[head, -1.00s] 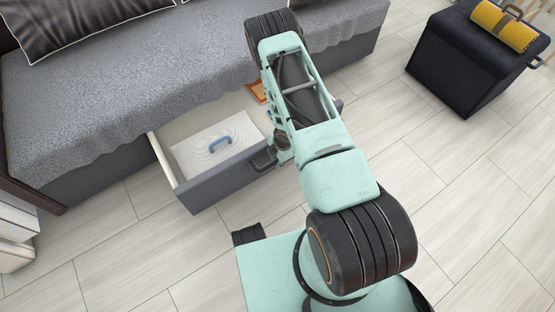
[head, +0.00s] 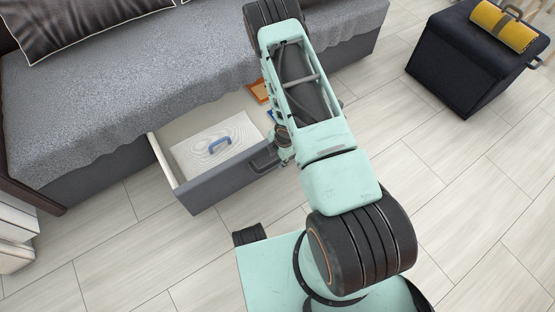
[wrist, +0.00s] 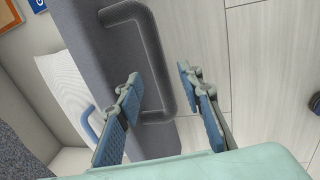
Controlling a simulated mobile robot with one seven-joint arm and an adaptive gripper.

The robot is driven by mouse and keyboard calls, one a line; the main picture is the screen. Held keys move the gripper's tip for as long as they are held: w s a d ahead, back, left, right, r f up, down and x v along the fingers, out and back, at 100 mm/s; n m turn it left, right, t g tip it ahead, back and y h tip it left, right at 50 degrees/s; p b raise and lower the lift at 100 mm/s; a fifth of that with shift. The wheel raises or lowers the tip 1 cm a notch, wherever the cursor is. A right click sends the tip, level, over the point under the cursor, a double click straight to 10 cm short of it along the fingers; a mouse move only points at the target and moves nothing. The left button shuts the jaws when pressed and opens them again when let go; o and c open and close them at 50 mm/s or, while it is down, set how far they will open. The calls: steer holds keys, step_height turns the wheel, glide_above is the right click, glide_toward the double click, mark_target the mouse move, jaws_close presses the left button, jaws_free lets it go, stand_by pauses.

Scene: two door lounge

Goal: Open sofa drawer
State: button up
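The sofa drawer (head: 222,184) stands pulled out from the sofa base (head: 90,178), its white inside showing in the head view. Its dark grey handle (wrist: 154,55) is on the drawer front and also shows in the head view (head: 264,161). My gripper (wrist: 160,77) is open, with its two blue-padded fingers apart. In the wrist view the handle's bar lies between the fingertips, with a clear gap to the right finger; contact with the left finger cannot be told. In the head view my arm partly hides the drawer's right end.
A white patterned item with a blue handle (head: 219,145) and an orange item (head: 258,91) lie in the drawer. A dark ottoman (head: 465,65) with a yellow roll (head: 503,26) stands at the right. The floor in front is mostly clear.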

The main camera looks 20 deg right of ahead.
step_height(320, 180, up, 9)
steer(key=s, duration=0.1)
steer(key=shift+s+d+f, duration=0.2)
steer(key=shift+s+d, duration=0.05)
steer(key=shift+s, duration=0.1)
stand_by(0.4)
